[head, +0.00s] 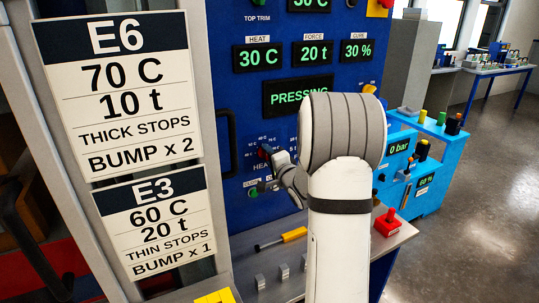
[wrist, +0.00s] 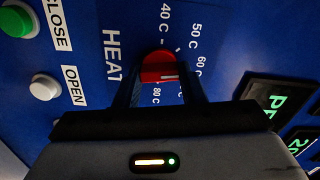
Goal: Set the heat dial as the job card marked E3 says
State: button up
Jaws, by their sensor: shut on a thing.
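The job card marked E3 (head: 155,225) hangs below the E6 card and reads 60 C, 20 t, thin stops, bump x 1. The red heat dial (wrist: 158,67) sits on the blue panel beside the word HEAT, with a printed scale from which I can read 40 C, 50 C, 60 and 80 C. My gripper (wrist: 160,82) has one finger on each side of the dial and is shut on it. A pale line shows on the dial, but its exact mark is unclear. In the head view, the dial (head: 264,151) is partly hidden by my gripper (head: 274,160). The heat display (head: 258,57) reads 30 C.
The E6 card (head: 120,95) hangs above E3. The force display (head: 312,54) reads 20 t; a larger display (head: 297,96) reads PRESSING. Green CLOSE (wrist: 17,20) and white OPEN (wrist: 45,87) buttons lie near the dial.

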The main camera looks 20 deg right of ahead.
jog(key=shift+m, duration=0.9)
jog(key=o, duration=1)
jog(key=s, duration=0.4)
jog(key=s+b, duration=0.1)
jog(key=s, duration=0.2)
jog(key=shift+s+d, duration=0.2)
jog(key=shift+s, duration=0.2)
jog(key=shift+f, duration=0.1)
